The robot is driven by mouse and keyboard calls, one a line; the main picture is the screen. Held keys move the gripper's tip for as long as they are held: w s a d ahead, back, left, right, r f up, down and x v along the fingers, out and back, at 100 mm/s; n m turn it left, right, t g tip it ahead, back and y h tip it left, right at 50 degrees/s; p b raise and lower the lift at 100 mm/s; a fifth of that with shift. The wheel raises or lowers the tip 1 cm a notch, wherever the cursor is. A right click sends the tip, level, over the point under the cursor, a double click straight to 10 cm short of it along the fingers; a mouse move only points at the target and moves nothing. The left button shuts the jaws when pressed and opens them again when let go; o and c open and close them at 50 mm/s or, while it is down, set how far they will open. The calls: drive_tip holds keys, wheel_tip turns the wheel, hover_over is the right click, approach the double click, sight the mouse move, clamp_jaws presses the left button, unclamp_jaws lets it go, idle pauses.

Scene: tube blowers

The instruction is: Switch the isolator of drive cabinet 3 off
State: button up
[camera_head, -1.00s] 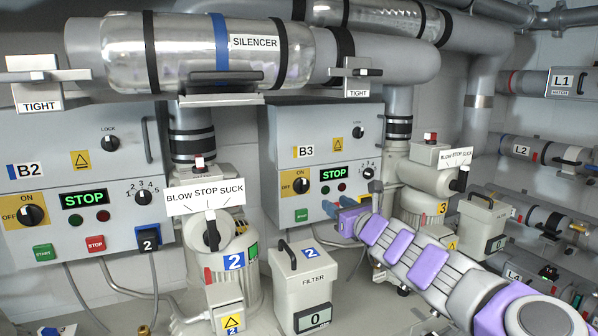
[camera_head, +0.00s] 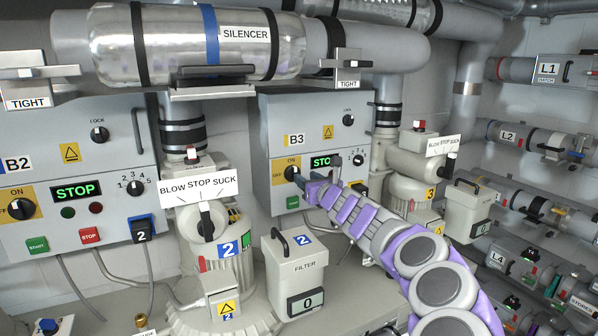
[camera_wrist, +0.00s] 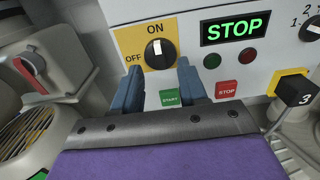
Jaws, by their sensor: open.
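Drive cabinet B3 (camera_head: 270,130) stands in the middle of the head view. Its isolator knob (camera_head: 292,173) is black on a yellow ON/OFF plate. In the wrist view the knob (camera_wrist: 159,53) has its white mark pointing up towards ON, with OFF at lower left. My gripper (camera_head: 303,184) is at the cabinet front and partly covers its lower panel. In the wrist view my gripper (camera_wrist: 159,73) is open, with one blue finger on each side just below the knob. The knob lies between the finger lines; I cannot tell whether they touch it.
A black plug marked 3 (camera_wrist: 297,92) sticks out at right. Cabinet B2 (camera_head: 70,130) and the filter box (camera_head: 295,270) stand nearby.

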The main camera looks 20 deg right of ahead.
sight(296, 171)
drive_tip(key=w, duration=0.1)
drive_tip(key=w+p, duration=0.1)
drive_tip(key=w, duration=0.1)
drive_tip(key=shift+w+a, duration=0.3)
drive_tip(key=shift+a, duration=0.05)
drive_tip(key=shift+w+d+p, duration=0.2)
drive_tip(key=shift+w, duration=0.4)
drive_tip(key=shift+w+d+p, duration=0.2)
drive_tip(key=shift+w, duration=0.35)
drive_tip(key=shift+w+a, duration=0.15)
drive_tip(key=shift+a, duration=0.15)
clamp_jaws()
